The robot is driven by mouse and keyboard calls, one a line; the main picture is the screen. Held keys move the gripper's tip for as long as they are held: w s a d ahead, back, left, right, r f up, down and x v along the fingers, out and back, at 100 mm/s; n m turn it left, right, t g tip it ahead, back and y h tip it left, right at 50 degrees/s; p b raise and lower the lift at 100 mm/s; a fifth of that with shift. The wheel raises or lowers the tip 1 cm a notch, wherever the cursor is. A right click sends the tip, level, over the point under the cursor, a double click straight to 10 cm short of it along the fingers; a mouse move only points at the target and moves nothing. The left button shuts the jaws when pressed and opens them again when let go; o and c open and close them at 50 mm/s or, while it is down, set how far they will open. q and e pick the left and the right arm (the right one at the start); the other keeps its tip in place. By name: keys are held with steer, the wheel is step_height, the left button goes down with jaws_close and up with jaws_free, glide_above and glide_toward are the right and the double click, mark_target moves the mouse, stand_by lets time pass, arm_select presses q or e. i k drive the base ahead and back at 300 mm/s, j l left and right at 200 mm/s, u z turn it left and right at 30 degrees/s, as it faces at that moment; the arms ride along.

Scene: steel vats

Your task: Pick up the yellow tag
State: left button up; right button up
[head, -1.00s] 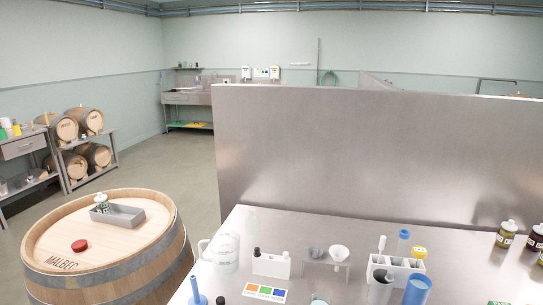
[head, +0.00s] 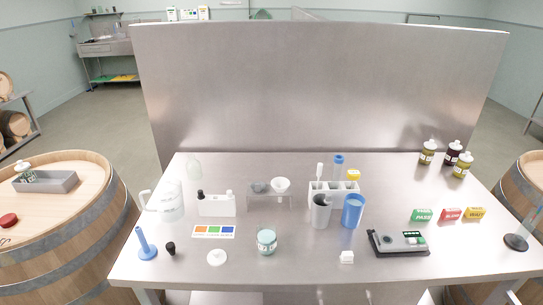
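The yellow tag (head: 474,213) lies on the right part of the steel table in the head view. It has dark lettering that seems to read "WAIT". A red tag (head: 450,214) lies just to its left, and a green tag marked "PASS" (head: 422,215) lies left of that. Neither of my grippers is in view.
The steel table (head: 320,275) has a tall steel panel behind it. A black meter (head: 398,243) lies left of and nearer than the tags. Several bottles (head: 462,165) stand behind them. A stand with a round base (head: 516,242) is at the right edge. Barrels flank the table.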

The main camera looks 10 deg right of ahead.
mark_target(473, 212)
steer(key=z, duration=1.85)
steer(key=i+l+u, duration=0.45)
steer(key=i+l, duration=0.15)
steer(key=i+l+u, duration=0.25)
steer(key=l, duration=0.3)
